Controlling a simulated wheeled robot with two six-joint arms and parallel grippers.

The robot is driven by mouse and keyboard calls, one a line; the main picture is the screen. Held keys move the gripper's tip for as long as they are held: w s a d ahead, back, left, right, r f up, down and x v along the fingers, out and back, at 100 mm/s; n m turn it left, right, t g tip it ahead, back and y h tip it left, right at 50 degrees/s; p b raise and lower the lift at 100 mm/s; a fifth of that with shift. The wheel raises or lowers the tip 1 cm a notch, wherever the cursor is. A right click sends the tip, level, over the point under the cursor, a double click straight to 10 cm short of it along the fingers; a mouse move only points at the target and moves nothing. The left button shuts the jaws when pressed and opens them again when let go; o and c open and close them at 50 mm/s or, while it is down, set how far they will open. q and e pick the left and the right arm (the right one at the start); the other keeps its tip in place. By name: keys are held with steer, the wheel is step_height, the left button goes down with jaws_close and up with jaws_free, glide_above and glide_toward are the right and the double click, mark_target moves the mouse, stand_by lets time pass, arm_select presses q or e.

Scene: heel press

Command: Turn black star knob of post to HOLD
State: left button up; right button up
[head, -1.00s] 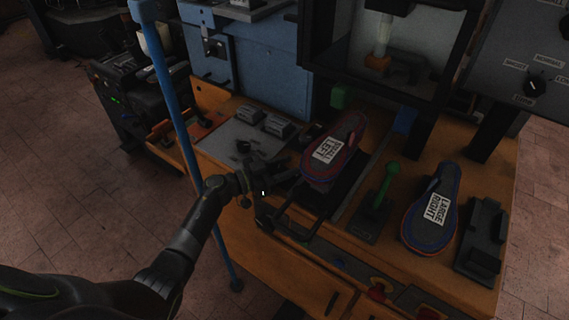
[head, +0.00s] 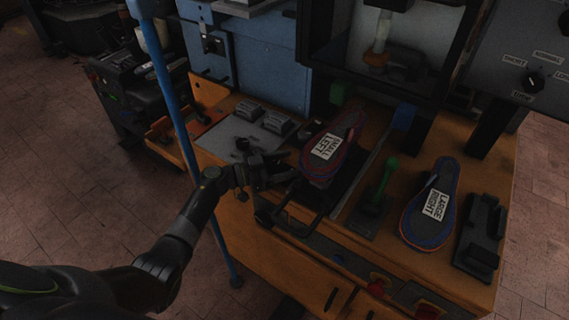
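My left gripper (head: 277,167) is at the front edge of the orange bench, in front of the grey plate. Its fingers look apart and I see nothing between them. A small black knob-like part (head: 243,144) stands on the grey plate just behind the gripper. It is too dark and small to tell whether it is the star knob, and I cannot read a HOLD mark near it. A black dial (head: 534,82) sits on the grey panel at the upper right, with small labels around it. My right gripper is out of view.
A blue pole (head: 172,85) rises left of the gripper.

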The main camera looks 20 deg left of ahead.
arm_select(q)
steer(key=b+v, duration=0.1)
steer(key=v, duration=1.1)
steer(key=shift+b, duration=0.4)
steer(key=shift+f, duration=0.1)
